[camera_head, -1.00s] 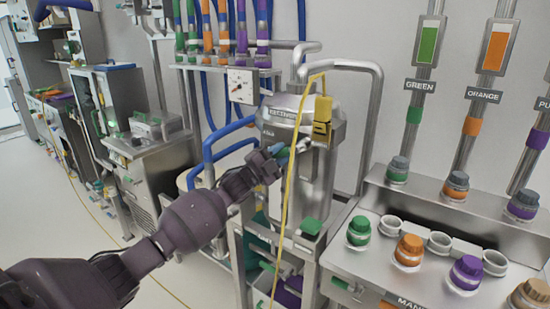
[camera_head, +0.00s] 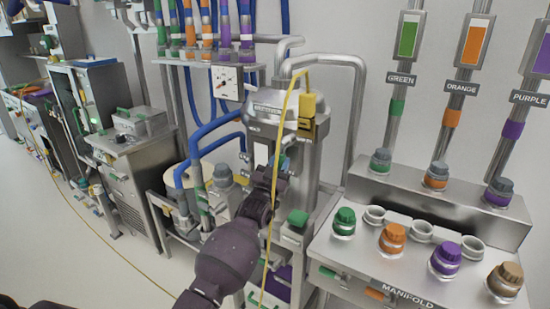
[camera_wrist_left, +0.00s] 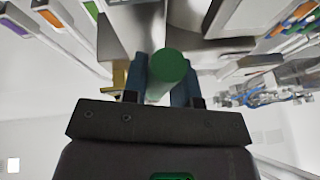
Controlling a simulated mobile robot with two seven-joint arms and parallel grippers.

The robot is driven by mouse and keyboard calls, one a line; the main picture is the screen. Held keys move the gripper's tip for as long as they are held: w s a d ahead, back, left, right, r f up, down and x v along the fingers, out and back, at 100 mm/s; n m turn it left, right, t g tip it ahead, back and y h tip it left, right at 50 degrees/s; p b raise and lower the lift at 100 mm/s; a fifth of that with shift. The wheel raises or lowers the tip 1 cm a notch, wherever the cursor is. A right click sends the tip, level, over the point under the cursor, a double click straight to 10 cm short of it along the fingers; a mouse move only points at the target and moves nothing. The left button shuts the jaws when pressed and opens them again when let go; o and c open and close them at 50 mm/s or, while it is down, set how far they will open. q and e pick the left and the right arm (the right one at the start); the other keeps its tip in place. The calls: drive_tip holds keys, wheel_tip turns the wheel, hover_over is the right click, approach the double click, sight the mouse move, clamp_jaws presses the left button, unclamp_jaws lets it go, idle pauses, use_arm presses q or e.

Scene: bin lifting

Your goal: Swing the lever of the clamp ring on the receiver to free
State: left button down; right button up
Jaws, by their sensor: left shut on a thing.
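The receiver (camera_head: 296,150) is a steel tank standing upright on a frame in the middle of the head view. My left gripper (camera_head: 281,163) is at its front, with the blue fingers pointing toward the tank. In the left wrist view the gripper (camera_wrist_left: 165,80) is shut on a green round-ended handle (camera_wrist_left: 167,66), which appears to be the clamp ring's lever. The handle sits between the two blue fingers. In the head view my gripper and wrist hide the handle, and I cannot make out the ring clearly. My right gripper is not in view.
A yellow cable (camera_head: 275,195) hangs in front of the receiver and my wrist. A yellow box (camera_head: 308,106) is on the receiver's upper right. Blue hoses (camera_head: 215,126) run at its left. The manifold bench (camera_head: 337,258) with coloured caps stands to the right. Open floor lies left.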

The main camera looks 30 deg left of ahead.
use_arm(q)
drive_tip(key=shift+d+f+n+y+p, duration=0.1)
drive_tip(key=shift+d+n+y+p, duration=0.35)
drive_tip(key=shift+n+y, duration=0.55)
drive_tip(key=shift+d+n+g, duration=0.2)
drive_tip(key=shift+n+g, duration=0.1)
drive_tip(key=shift+n, duration=0.3)
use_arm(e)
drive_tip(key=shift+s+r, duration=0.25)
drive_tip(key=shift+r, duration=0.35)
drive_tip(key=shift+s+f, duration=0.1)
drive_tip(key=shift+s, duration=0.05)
use_arm(q)
drive_tip(key=c, duration=0.9)
unclamp_jaws()
drive_tip(key=shift+s, duration=0.1)
drive_tip(key=shift+c, duration=0.2)
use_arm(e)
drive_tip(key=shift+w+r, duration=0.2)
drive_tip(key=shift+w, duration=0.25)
